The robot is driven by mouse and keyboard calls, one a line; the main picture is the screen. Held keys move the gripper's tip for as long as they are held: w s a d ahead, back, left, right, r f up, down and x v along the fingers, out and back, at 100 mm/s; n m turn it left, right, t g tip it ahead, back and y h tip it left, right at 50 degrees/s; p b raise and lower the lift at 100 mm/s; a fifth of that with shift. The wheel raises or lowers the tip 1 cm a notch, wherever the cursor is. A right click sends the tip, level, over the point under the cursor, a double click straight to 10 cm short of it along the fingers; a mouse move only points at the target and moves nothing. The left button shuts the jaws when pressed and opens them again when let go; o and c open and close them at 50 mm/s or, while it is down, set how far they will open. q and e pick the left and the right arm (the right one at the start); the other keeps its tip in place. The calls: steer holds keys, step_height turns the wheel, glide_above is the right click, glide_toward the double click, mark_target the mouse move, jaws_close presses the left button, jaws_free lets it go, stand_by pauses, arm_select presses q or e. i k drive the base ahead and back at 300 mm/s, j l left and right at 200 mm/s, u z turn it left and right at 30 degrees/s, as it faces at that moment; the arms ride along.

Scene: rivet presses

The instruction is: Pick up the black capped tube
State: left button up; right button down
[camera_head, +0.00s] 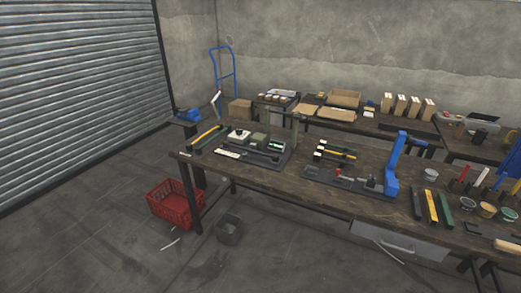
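I see no gripper and no part of either arm. Several dark slim items lie on the wooden workbench (285,183), but none can be made out clearly as a black capped tube at this size. A dark bar (417,204) lies beside a yellow bar (431,206) and a green bar (445,208) on the right part of the bench. More yellow and dark bars (206,136) lie at the bench's left end, and another small group (335,150) lies near its middle.
A back table (365,124) holds boxes. A red crate (175,204) and a grey bin (229,230) stand on the floor. Floor (95,215) at left is clear.

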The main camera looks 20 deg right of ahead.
mark_target(226, 144)
steer(key=i+j+z, duration=0.2)
steer(key=z, duration=0.15)
steer(key=i+j+z, duration=0.55)
steer(key=z, duration=0.15)
